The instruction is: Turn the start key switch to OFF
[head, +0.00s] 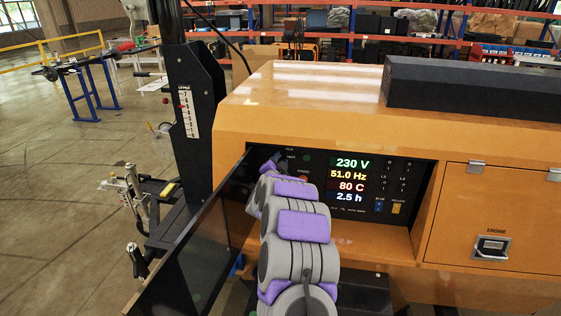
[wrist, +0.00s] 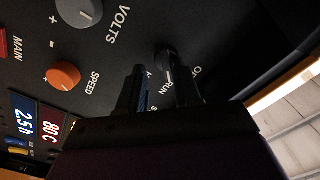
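The start key switch (wrist: 166,58) is a dark round part on the black control panel in the wrist view. Parts of the labels OFF and RUN show beside it, partly hidden by a finger. My gripper (wrist: 163,88) has its two dark fingers apart, pointing at the panel, with the switch just beyond and between their tips. I cannot tell whether either finger touches it. In the head view my gripper (head: 268,166) is at the left part of the panel, and my arm hides the switch.
An orange SPEED knob (wrist: 63,76), a grey VOLTS knob (wrist: 79,12) and a red MAIN part (wrist: 3,42) are on the panel near the fingers. The open black panel door (head: 200,255) stands left of my arm. Lit readouts (head: 351,180) are to the right.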

